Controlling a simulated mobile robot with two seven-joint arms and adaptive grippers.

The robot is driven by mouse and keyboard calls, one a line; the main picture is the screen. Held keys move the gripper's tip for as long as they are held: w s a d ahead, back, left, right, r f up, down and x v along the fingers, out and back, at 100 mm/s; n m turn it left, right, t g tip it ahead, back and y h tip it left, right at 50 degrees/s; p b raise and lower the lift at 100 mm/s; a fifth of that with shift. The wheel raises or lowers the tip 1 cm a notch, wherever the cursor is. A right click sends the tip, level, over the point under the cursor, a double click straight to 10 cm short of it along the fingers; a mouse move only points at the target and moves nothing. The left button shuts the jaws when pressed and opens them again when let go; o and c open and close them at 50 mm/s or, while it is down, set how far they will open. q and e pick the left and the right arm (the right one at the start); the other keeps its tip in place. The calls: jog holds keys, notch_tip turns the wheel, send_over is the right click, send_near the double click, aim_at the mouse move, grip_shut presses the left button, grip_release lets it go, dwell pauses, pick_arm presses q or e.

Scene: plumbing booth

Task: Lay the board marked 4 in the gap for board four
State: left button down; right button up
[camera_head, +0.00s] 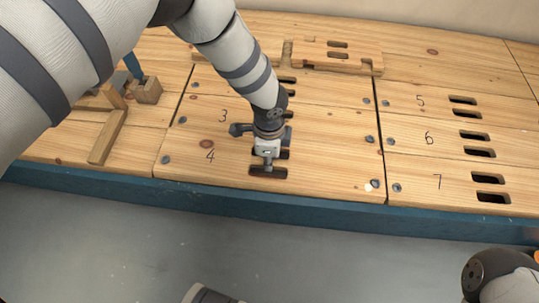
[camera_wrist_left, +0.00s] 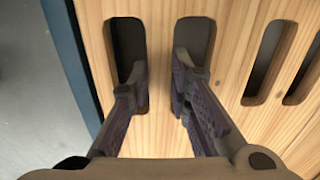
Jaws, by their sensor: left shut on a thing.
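The board marked 4 (camera_head: 220,172) is a pale wooden plank with two handle slots. It lies along the front edge of the deck, beside the board marked 3 (camera_head: 210,118), and looks about level with it. My left gripper (camera_head: 268,164) points down over its slots. In the left wrist view the fingers (camera_wrist_left: 158,88) reach into the two slots and are shut on the strip of board 4 (camera_wrist_left: 160,40) between them. The gap under board 4 is hidden. My right gripper is not in view.
Boards marked 5 (camera_head: 422,103), 6 (camera_head: 430,140) and 7 (camera_head: 440,183) lie to the right. A slotted wooden piece (camera_head: 337,57) stands proud at the back. Loose wood blocks (camera_head: 107,137) lie at left. The blue front edge (camera_head: 270,208) drops to grey floor.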

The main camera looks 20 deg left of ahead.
pick_arm(q)
jog(key=shift+f, duration=0.45)
jog(key=shift+f+b, duration=0.25)
jog(key=shift+b, duration=0.05)
dwell(0.3)
jog(key=c, duration=1.4)
grip_release()
jog(key=shift+r, duration=0.15)
